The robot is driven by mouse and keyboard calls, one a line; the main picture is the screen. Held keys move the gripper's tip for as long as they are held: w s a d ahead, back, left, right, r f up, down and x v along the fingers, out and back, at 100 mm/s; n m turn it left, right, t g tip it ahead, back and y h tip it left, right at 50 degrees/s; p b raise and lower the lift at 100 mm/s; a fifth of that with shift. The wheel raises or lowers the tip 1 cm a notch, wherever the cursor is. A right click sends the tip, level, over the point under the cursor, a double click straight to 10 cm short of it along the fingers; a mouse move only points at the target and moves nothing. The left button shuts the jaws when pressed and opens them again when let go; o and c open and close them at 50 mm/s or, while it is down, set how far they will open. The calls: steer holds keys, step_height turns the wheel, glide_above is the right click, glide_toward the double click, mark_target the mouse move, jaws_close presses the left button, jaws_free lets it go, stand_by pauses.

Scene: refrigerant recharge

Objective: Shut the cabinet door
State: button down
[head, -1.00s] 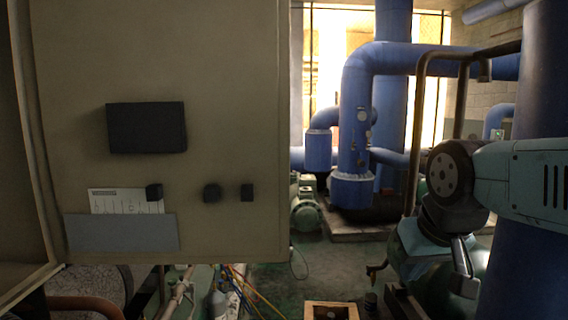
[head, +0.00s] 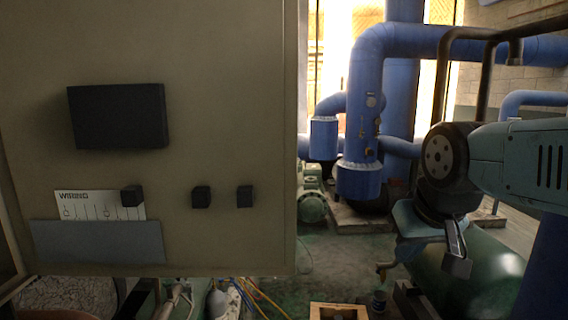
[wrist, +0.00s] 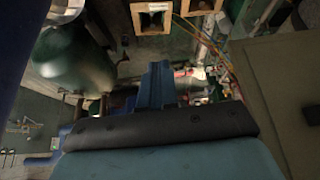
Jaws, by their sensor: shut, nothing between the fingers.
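The cabinet door (head: 225,110) is a large beige panel filling the left half of the head view. It stands open, with its free edge near the middle of the picture. Its face carries a black box (head: 118,117), a grey pocket with a white wiring sheet (head: 98,242) and small black knobs. A strip of the cabinet frame (head: 12,240) shows at the far left. My gripper (head: 457,266) hangs to the right of the door, apart from it, shut and empty. In the wrist view, my gripper (wrist: 156,72) points forward, and a plain beige-brown panel, likely the door, fills the right side.
Blue pipes (head: 366,100) stand behind, with a green pump (head: 312,203) at their foot. A dark green tank (head: 490,268) lies below my arm. A wooden box (head: 338,311) and coloured hoses (head: 250,293) are on the floor.

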steer(key=w+a+r+m+g+h, duration=0.1)
steer(key=w+a+r+m+g, duration=0.2)
steer(key=w+r, duration=0.8)
steer(key=w+a+r+m+g, duration=0.1)
steer(key=w+a+r+g, duration=0.35)
steer(key=w, duration=1.05)
steer(key=w+a+r+g+y, duration=0.1)
steer(key=w+a+g+y, duration=0.2)
steer(key=w+a, duration=0.55)
steer(key=s+a+f, duration=0.2)
steer(key=s+f, duration=0.6)
steer(key=s, duration=0.1)
steer(key=shift+a, duration=0.4)
